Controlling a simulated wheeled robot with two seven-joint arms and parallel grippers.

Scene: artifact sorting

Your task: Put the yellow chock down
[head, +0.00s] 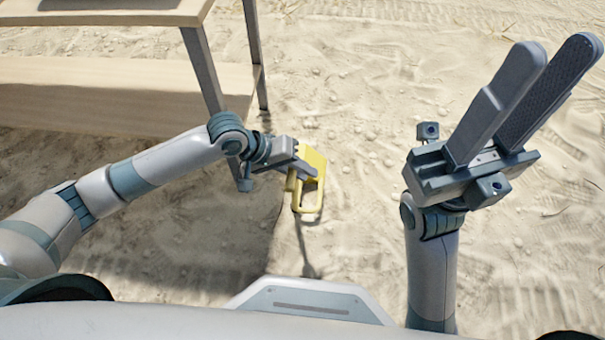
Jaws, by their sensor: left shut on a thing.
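The yellow chock (313,160) is in the middle of the head view, with a looped handle at its lower side. My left gripper (303,169) is shut on it. The chock appears to be held above the sand, with a dark shadow on the ground below it. My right gripper (535,90) is raised at the right, pointing up and away. Its two long fingers stand apart with a gap between them, and nothing shows in it.
A wooden table (110,12) with a lower shelf (100,95) and grey metal legs (203,70) stands at the upper left, close to my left arm. Open sandy ground (365,80) with small stones lies between and beyond my arms.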

